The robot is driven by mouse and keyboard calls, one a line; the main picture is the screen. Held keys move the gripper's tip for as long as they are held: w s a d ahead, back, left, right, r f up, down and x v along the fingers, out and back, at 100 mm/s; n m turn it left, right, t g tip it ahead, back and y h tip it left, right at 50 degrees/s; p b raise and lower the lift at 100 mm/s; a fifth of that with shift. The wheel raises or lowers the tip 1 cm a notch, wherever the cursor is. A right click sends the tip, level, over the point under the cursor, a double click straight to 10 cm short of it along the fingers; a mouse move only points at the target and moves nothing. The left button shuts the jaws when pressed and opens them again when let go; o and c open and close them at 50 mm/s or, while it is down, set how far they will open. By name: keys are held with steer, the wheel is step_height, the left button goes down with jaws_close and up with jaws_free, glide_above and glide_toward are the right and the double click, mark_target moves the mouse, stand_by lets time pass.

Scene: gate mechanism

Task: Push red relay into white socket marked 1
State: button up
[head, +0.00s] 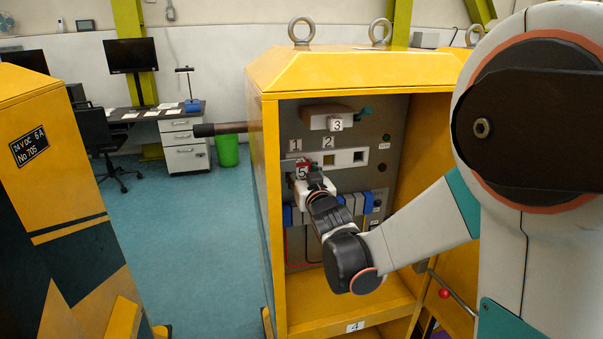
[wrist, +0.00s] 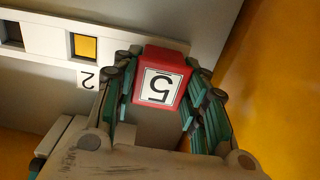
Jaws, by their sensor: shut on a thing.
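In the head view the red relay (head: 303,168) is at the panel inside the yellow cabinet, just below the label 1 (head: 295,145). The white socket strip (head: 343,159) runs to the right of it. The socket marked 1 is hidden behind the relay and my gripper. I cannot tell how deep the relay sits in it.
The yellow cabinet (head: 262,200) surrounds the panel, with its left wall close to my gripper. Label 2 (head: 328,142) and label 3 (head: 337,124) are up and right. Blue-topped modules (head: 368,202) sit below the strip. A red-knobbed lever (head: 444,293) is at lower right.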

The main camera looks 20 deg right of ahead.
steer(key=o, duration=1.2)
steer(key=shift+w, duration=0.1)
steer(key=s, duration=1.2)
steer(key=shift+s, duration=0.1)
